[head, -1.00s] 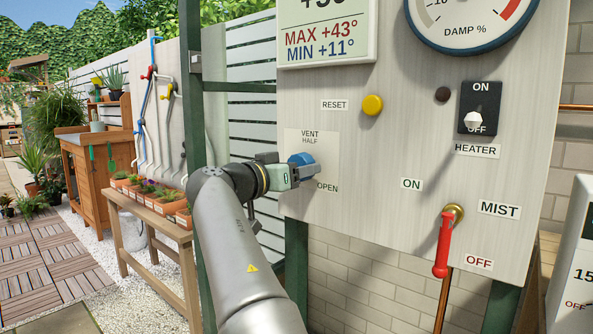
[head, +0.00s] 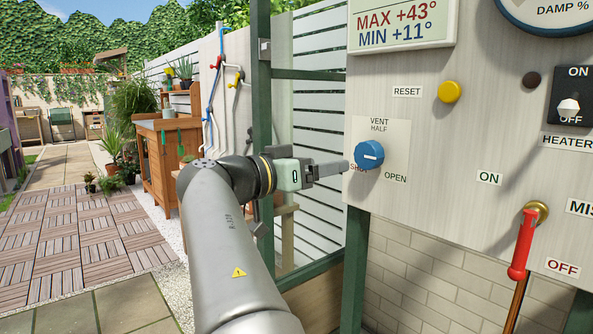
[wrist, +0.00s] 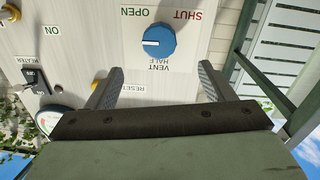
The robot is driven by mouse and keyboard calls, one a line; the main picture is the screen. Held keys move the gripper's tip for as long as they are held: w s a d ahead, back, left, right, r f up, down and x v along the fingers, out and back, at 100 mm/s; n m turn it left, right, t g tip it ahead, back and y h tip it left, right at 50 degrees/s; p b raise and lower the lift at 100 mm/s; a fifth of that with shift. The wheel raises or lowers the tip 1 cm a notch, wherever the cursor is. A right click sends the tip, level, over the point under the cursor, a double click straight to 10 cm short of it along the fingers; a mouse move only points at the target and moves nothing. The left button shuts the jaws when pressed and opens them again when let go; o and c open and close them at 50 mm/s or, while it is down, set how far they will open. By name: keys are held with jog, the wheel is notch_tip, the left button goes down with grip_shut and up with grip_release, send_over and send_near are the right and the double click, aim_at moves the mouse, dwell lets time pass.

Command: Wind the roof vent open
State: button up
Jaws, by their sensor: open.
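The vent knob (head: 369,155) is a round blue dial on the grey panel, with HALF above it, SHUT at its left and OPEN at its lower right. Its white mark points roughly right, between HALF and OPEN. The knob also shows in the wrist view (wrist: 160,42), where the picture is upside down and the mark points left. My gripper (head: 345,167) is just left of the knob in the head view, in front of the panel and partly over the SHUT label. In the wrist view my gripper (wrist: 160,72) has its fingers wide apart and empty, with the knob clear beyond the tips.
The panel also bears a yellow reset button (head: 449,92), a heater switch (head: 569,106) and a red mist lever (head: 523,245). A green post (head: 355,270) stands below the panel's left edge. The paved path (head: 90,240) at left is open.

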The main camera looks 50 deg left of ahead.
jog(key=s, duration=0.4)
jog(key=shift+s+a, duration=0.2)
jog(key=shift+s, duration=0.2)
